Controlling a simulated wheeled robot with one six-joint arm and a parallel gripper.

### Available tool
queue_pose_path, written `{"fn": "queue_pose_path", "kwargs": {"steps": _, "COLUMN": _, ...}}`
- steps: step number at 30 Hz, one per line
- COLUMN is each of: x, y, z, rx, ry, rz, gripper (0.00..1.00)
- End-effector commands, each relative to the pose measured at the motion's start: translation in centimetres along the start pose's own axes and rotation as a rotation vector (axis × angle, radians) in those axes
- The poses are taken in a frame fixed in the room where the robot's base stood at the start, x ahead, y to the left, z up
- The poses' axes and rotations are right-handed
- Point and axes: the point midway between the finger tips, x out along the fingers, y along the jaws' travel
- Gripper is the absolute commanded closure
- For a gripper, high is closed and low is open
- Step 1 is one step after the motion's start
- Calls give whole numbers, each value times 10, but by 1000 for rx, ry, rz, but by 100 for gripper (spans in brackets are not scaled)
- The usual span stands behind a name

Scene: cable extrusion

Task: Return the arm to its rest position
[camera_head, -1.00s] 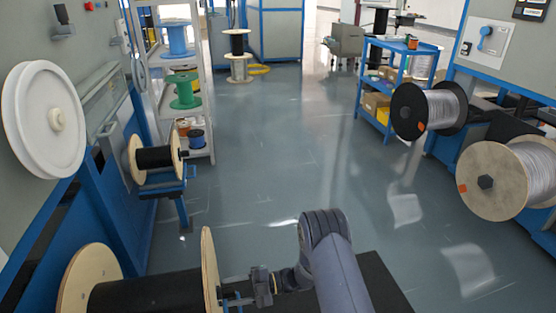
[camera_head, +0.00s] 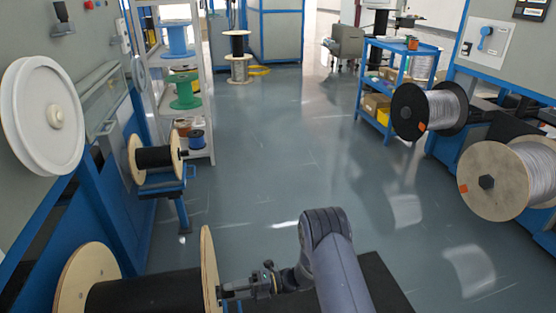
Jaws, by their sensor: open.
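My arm (camera_head: 335,262) reaches in from the bottom of the picture, bent at a dark rounded joint, with its wrist pointing left. My gripper (camera_head: 227,291) is open at the end of it, close beside the right wooden flange of a large spool wound with black cable (camera_head: 150,292) at the bottom left. I cannot tell whether the fingers touch the flange. No held thing shows between the jaws. The spool's lower part is cut off by the picture edge.
A blue machine (camera_head: 70,200) with a white wheel (camera_head: 42,117) and a smaller black-cable spool (camera_head: 155,157) lines the left. Spools of grey cable (camera_head: 535,172) stand at the right, near a blue cart (camera_head: 385,85). The floor (camera_head: 280,150) between is clear.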

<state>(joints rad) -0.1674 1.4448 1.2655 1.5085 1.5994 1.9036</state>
Motion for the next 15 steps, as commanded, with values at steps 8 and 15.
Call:
{"fn": "queue_pose_path", "kwargs": {"steps": 8, "x": 0, "y": -1, "z": 0, "rx": -234, "ry": 0, "rz": 0, "gripper": 50}}
{"fn": "queue_pose_path", "kwargs": {"steps": 15, "x": 0, "y": -1, "z": 0, "rx": -435, "ry": 0, "rz": 0, "gripper": 50}}
